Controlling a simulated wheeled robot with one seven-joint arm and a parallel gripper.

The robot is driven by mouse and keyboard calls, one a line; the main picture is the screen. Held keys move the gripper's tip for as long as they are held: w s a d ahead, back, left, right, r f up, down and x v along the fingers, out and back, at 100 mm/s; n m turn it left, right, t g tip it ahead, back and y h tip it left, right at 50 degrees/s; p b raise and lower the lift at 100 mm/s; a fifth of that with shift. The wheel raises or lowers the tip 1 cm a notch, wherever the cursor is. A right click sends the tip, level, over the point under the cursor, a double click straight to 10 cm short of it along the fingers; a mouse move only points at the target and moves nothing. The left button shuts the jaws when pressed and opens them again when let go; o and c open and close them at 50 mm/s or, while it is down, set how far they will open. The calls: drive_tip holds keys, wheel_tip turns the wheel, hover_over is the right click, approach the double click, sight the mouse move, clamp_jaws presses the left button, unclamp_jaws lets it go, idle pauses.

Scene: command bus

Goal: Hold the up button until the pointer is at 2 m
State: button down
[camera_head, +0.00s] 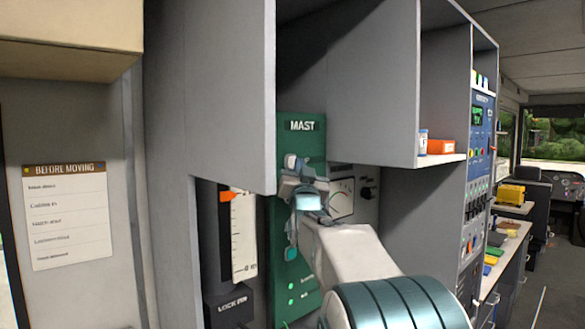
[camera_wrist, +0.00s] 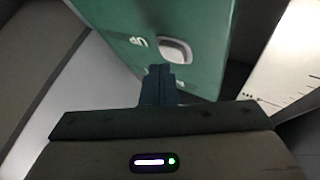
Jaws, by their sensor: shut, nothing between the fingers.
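The green MAST panel (camera_head: 303,148) stands in the head view, partly covered by my arm. My gripper (camera_head: 292,170) is in front of it. In the wrist view, a pale rounded button (camera_wrist: 176,50) sits in the green panel beside the letters UP (camera_wrist: 138,41). My gripper (camera_wrist: 159,70) is shut and empty, its fingertips just below the button in the picture. I cannot tell whether they touch it. A white scale (camera_head: 243,240) left of the panel has an orange pointer (camera_head: 236,194) near its top. Its numbers are too small to read.
A grey cabinet door (camera_head: 232,90) hangs above and left of the panel. A box marked LOCK (camera_head: 230,306) is below the scale. A shelf (camera_head: 440,160) holds an orange box (camera_head: 440,147).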

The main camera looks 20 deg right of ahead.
drive_tip(key=shift+s, duration=0.15)
drive_tip(key=shift+s+d, duration=0.1)
drive_tip(key=s+b, duration=0.1)
drive_tip(key=s+d+b, duration=0.1)
drive_tip(key=s, duration=0.1)
drive_tip(key=s+b, duration=0.1)
drive_tip(key=b, duration=0.1)
drive_tip(key=shift+s+d, duration=0.3)
drive_tip(key=shift+d, duration=0.05)
idle(0.3)
drive_tip(key=s+a+f+n+g+y, duration=0.15)
drive_tip(key=s+a+f+g, duration=0.35)
drive_tip(key=f, duration=0.6)
drive_tip(key=s+a+f+n+g+y, duration=0.1)
drive_tip(key=s+a+f+g+y, duration=0.35)
drive_tip(key=f, duration=0.65)
drive_tip(key=s+a+f+n+g+y, duration=0.15)
drive_tip(key=s+a+f+g, duration=0.45)
drive_tip(key=f, duration=0.6)
drive_tip(key=s+a+f+n+g, duration=0.1)
drive_tip(key=s+f+g, duration=0.1)
drive_tip(key=s+f, duration=0.3)
drive_tip(key=s+a+f+n+g, duration=0.1)
drive_tip(key=s+f, duration=0.4)
drive_tip(key=s, duration=0.6)
drive_tip(key=shift+s+a+g, duration=0.25)
drive_tip(key=shift+a+g, duration=0.15)
drive_tip(key=shift+g, duration=0.15)
